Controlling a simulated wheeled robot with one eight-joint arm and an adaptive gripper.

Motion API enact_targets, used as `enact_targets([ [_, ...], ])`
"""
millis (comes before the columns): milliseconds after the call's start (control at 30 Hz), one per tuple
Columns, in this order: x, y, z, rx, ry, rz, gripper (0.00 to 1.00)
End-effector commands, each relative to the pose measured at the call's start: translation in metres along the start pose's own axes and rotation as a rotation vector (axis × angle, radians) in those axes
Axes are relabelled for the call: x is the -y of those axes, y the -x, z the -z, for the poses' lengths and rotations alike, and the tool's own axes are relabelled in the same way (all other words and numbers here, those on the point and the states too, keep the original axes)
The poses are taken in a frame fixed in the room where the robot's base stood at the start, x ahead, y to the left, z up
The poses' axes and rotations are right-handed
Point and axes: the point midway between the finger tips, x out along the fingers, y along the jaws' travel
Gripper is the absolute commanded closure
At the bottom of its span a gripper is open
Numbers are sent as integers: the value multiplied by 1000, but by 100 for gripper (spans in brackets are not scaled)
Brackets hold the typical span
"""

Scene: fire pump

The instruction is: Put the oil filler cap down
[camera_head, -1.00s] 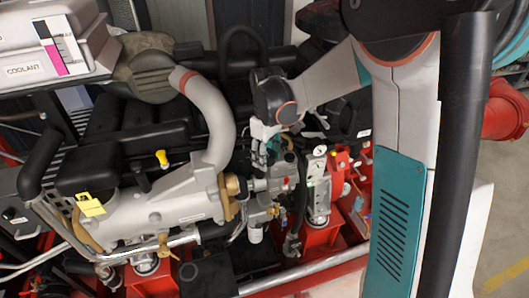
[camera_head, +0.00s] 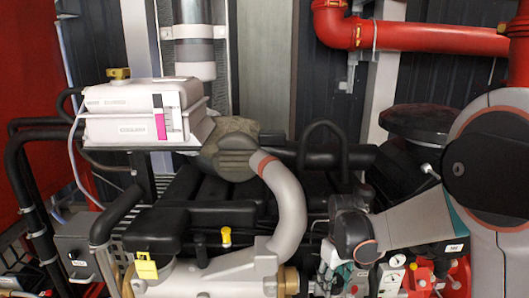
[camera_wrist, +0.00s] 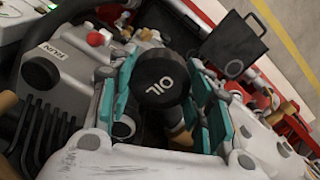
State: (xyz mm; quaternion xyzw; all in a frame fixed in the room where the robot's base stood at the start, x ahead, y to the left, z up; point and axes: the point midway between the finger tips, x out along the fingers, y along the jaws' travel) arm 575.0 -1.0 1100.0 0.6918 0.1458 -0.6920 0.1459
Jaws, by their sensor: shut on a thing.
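The oil filler cap (camera_wrist: 160,78) is a round black cap with "OIL" in white on its top. In the wrist view it sits between the teal-padded fingers of my gripper (camera_wrist: 162,95), which is shut on it. The cap's underside is hidden, and I cannot tell whether it touches anything below. In the head view my gripper (camera_head: 338,276) is low in the picture, right of the grey curved pipe, partly cut off by the bottom edge. The cap cannot be made out there.
The engine's grey curved pipe (camera_head: 289,200) stands left of my gripper. A white coolant tank (camera_head: 135,126) is at upper left, and a yellow handle (camera_head: 226,237) is at lower centre. A red pipe (camera_head: 430,38) crosses the upper right. The wrist view shows a red knob (camera_wrist: 96,38).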

Motion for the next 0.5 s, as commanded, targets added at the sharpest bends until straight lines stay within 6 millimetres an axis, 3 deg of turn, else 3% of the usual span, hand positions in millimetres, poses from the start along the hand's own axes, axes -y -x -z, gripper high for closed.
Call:
enact_targets([
  [33,1,-24,-2,0,-29,0,94],
  [100,3,-43,-5,0,-75,0,94],
  [500,11,-145,-24,0,-325,0,94],
])
